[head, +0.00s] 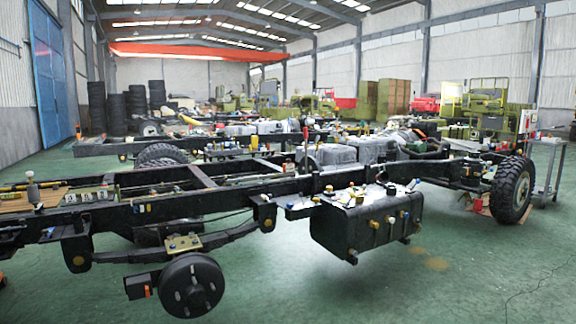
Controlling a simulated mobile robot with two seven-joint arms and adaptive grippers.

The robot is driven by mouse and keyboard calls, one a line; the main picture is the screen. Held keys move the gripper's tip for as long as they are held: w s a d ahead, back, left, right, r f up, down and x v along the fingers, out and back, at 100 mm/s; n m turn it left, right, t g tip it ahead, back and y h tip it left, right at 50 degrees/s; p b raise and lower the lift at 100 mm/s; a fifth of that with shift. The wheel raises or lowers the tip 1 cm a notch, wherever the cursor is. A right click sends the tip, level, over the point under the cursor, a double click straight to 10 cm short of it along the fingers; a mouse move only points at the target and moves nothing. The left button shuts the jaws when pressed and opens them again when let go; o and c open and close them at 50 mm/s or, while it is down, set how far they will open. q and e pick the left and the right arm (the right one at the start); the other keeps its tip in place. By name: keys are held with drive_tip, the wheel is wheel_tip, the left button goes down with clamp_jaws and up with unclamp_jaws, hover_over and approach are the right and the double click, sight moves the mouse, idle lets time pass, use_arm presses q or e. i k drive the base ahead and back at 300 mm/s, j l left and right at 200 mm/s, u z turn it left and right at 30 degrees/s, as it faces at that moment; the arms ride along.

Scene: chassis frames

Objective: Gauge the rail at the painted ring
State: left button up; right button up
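A long black chassis rail (225,195) runs across the head view from the left edge toward the wheel at the right. Small fittings, yellow tags and brackets sit on its side. I cannot make out a painted ring on it at this size. I cannot pick out a gauge with certainty. A small upright tool with a grey rounded top (32,188) stands at the far left beside the rail. Neither of my grippers shows in this view.
A black tank (365,228) with small parts on top hangs on the rail's near side. A bare hub (190,285) sits low at front left, a tyred wheel (511,190) at right. A cart (546,165) stands beyond. The green floor at front right is clear.

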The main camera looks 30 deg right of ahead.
sight(287, 167)
drive_tip(key=i+l, duration=0.65)
drive_tip(key=l, duration=0.3)
drive_tip(key=i+l, duration=0.35)
drive_tip(key=l+z, duration=0.05)
drive_tip(key=l, duration=0.05)
